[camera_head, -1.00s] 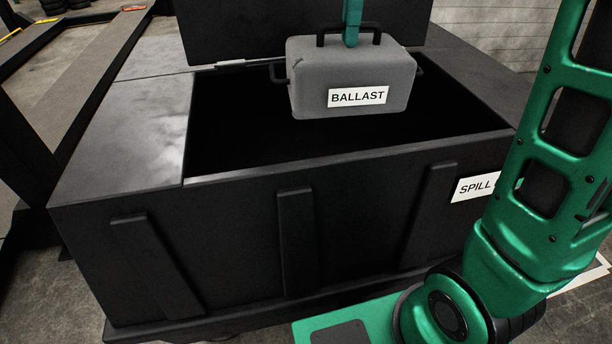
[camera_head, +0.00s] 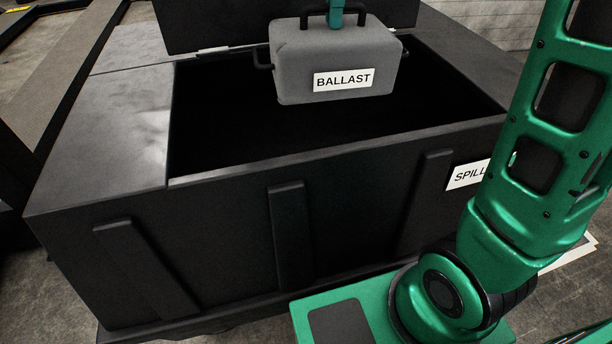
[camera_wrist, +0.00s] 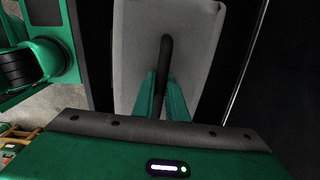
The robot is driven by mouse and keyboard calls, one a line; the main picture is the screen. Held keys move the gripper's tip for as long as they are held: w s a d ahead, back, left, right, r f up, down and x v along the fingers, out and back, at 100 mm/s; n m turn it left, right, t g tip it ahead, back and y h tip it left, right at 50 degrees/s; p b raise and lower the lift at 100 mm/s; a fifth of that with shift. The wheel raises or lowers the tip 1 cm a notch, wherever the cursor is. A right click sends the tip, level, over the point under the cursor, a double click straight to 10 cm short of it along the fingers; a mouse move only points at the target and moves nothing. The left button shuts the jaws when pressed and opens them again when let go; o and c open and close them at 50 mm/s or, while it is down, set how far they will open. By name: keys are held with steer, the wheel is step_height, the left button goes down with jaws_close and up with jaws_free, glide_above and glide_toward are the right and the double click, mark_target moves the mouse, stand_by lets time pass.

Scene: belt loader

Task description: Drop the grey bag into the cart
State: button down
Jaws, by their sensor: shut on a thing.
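The grey bag (camera_head: 300,62) has a white BALLAST label and dark handles. It hangs level from my gripper (camera_head: 336,14) in the head view, seen over the opening of a large black bin (camera_head: 235,215). How high it is above the bin's rim is hard to tell. In the wrist view, the green fingers of my gripper (camera_wrist: 165,92) are shut on the bag's dark top handle, with the grey bag (camera_wrist: 130,55) below. I cannot identify a cart in either view.
The black bin has a raised lid (camera_head: 215,25) behind its opening and a partly hidden white label (camera_head: 466,175) reading SPILL. Its inside is dark. Dark rails (camera_head: 60,80) stand at the left. Bare floor shows at the bin's front left.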

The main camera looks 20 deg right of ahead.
steer(key=shift+f, duration=2.65)
steer(key=c, duration=1.7)
jaws_free()
steer(key=shift+s+f, duration=0.1)
step_height(320, 180, up, 11)
steer(key=shift+f, duration=0.1)
